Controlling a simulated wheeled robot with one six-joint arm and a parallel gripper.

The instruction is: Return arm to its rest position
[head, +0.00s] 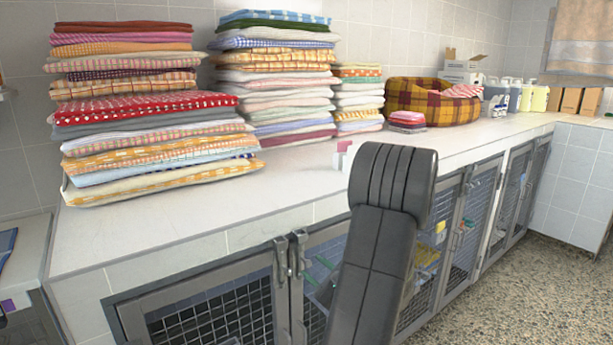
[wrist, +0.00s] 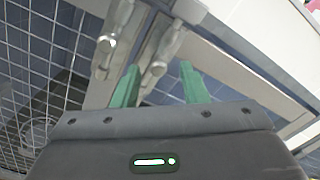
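My arm (head: 375,235) rises in the middle foreground of the head view, in front of the kennel fronts. My gripper (wrist: 160,80) shows in the wrist view with its two green fingers spread apart and nothing between them. In the head view, green finger parts (head: 319,270) show just left of my arm, in front of a mesh door. The metal door latches (wrist: 155,50) lie beyond the fingertips in the wrist view; I cannot tell whether they touch. In the head view the latches (head: 292,255) are left of the fingers. My arm hides much of the gripper.
Tall stacks of folded towels (head: 150,110) and (head: 275,85) stand on the white counter (head: 190,222). A plaid pet bed (head: 430,103) and a white box (head: 463,68) are farther back. Mesh kennel doors (head: 215,318) line the front. Speckled floor (head: 500,290) is clear at right.

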